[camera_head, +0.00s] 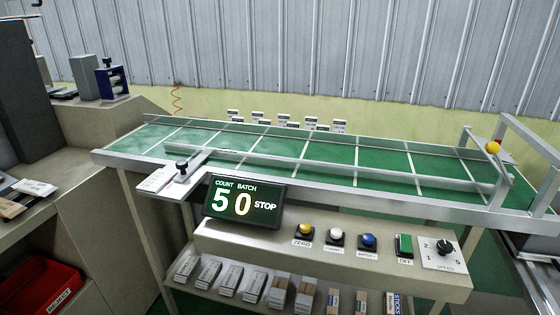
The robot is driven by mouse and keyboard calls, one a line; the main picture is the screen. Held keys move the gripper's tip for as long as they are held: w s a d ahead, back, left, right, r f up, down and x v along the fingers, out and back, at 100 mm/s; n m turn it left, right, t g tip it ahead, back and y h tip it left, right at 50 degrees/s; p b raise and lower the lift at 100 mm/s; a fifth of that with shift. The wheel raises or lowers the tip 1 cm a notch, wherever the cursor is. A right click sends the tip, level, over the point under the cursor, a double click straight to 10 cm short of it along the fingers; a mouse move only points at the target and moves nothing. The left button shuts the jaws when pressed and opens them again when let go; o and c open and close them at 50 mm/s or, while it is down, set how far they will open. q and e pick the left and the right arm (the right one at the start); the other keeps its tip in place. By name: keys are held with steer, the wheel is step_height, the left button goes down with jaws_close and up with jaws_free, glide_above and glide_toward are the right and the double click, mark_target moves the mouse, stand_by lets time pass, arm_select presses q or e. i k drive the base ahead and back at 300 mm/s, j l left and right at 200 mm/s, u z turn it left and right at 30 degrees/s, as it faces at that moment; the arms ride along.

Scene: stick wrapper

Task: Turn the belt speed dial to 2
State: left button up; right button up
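The belt speed dial (445,248) is a round black knob on a white plate marked SPEED, at the right end of the control panel (330,257). Small numerals ring it; 1, 2 and 5 can be made out. Which numeral the knob points at is too small to tell. Neither of my grippers is in view, and nothing touches the dial.
Left of the dial are a green OFF switch (404,245) and blue (368,241), white (336,236) and yellow (305,231) buttons. A display (243,202) reads 5, 0, STOP. Behind runs the green belt (330,150). Bundles fill the shelf below.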

mark_target(443, 247)
steer(key=l+z, duration=0.15)
steer(key=z, duration=1)
steer(key=l, duration=0.45)
